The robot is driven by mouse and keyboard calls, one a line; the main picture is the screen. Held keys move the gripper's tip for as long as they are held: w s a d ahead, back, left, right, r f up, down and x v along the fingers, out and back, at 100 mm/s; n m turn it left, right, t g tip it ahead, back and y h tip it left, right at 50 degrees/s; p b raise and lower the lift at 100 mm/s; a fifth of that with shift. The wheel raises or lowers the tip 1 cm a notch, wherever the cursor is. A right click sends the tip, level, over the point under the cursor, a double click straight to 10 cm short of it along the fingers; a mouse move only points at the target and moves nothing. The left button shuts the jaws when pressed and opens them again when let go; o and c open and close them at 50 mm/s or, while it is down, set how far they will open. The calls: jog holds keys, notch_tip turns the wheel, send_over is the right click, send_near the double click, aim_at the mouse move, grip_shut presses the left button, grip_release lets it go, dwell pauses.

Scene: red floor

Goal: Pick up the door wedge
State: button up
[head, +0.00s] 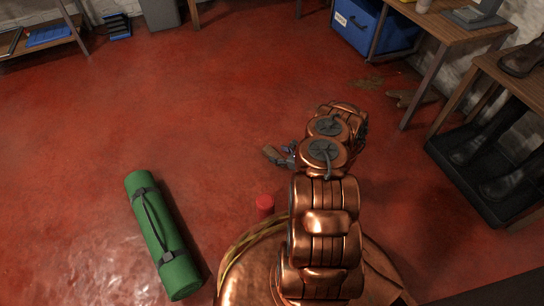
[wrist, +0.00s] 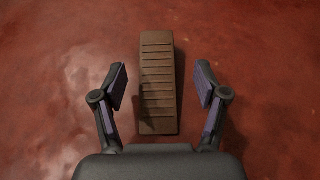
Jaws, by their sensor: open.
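The door wedge (wrist: 158,85) is brown with ridges across its top and lies on the red floor in the wrist view. My gripper (wrist: 160,88) is open, with one finger on each side of the wedge and a gap to it on both sides. I cannot tell how high the fingertips are above the floor. In the head view, the wedge (head: 270,154) shows as a small brown piece left of my gripper (head: 285,158), which is largely hidden behind my copper arm.
A rolled green mat (head: 160,235) lies on the floor at lower left. A blue bin (head: 372,25) is under a table at the back right, and a boot tray (head: 470,180) is at right. The left-centre floor is clear.

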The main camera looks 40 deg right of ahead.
aim_at(271, 152)
jog(key=b+x, duration=0.2)
jog(key=x, duration=0.2)
jog(key=shift+a+b, duration=0.15)
jog(key=shift+b, duration=0.2)
jog(key=shift+w+a, duration=0.1)
jog(key=shift+w, duration=0.3)
jog(key=shift+c, duration=0.2)
jog(key=c, duration=1.2)
